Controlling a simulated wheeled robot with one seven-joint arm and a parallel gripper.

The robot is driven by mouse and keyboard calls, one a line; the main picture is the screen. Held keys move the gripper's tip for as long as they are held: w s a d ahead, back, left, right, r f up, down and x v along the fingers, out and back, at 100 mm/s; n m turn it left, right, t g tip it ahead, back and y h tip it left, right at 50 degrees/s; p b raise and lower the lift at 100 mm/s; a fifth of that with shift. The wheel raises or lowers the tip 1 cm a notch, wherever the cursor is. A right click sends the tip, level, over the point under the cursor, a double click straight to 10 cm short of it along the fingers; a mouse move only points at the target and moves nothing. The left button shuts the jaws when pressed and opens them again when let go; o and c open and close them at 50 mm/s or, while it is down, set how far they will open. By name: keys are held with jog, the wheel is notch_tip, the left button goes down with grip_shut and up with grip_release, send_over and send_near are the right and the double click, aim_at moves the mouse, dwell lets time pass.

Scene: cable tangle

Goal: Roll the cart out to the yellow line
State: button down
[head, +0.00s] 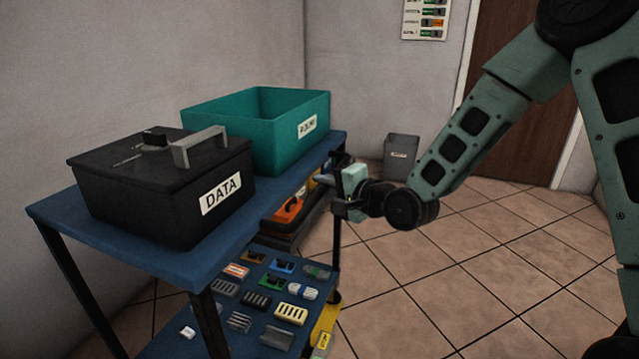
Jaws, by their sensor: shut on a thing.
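The cart is a blue-topped table (60,211) with dark legs and a lower blue shelf (262,341), standing along the left wall. My gripper (338,190) is at the cart's right end, shut on the cart's handle; the fingers' exact hold is partly hidden by the gripper itself.
A black lidded box labelled DATA (150,205) and an open teal bin (270,140) stand on the top. Several small parts lie on the lower shelf. A grey waste bin (400,157) stands by the back wall near a brown door (510,95). Tiled floor right is clear.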

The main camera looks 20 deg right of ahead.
jog(key=shift+f, duration=0.1)
jog(key=c, duration=1.4)
grip_release()
jog(key=shift+o, duration=0.2)
jog(key=shift+s, duration=0.1)
jog(key=r+p+v, duration=0.1)
jog(key=p+v, duration=0.7)
jog(key=v, duration=0.2)
jog(key=shift+p, duration=0.3)
jog(key=shift+d+p, duration=0.25)
jog(key=shift+p, duration=0.9)
